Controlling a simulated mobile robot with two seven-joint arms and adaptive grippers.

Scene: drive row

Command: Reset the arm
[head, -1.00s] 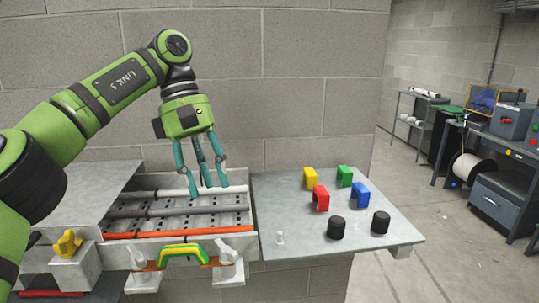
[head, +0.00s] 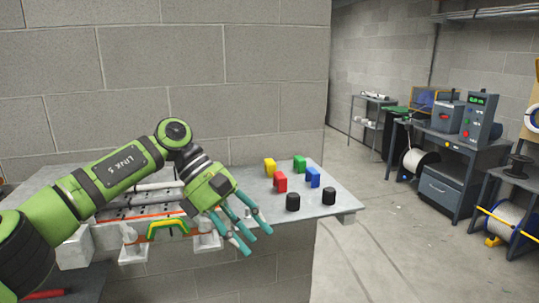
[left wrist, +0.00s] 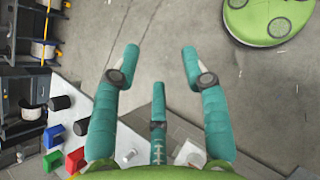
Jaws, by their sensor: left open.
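My left arm is green and black and comes in from the left in the head view. Its gripper (head: 250,230), with several teal fingers, hangs in front of the grey shelf, pointing down and to the right. The fingers are spread and hold nothing. In the left wrist view the open fingers (left wrist: 158,75) have bare concrete floor between and beyond them. My right gripper does not show in either view.
The shelf (head: 330,196) carries a yellow block (head: 269,166), red block (head: 280,182), green block (head: 299,164), blue block (head: 313,177) and two black cylinders. A tray with rods and a green-yellow handle (head: 166,227) lies left. Workbenches stand right; floor between is open.

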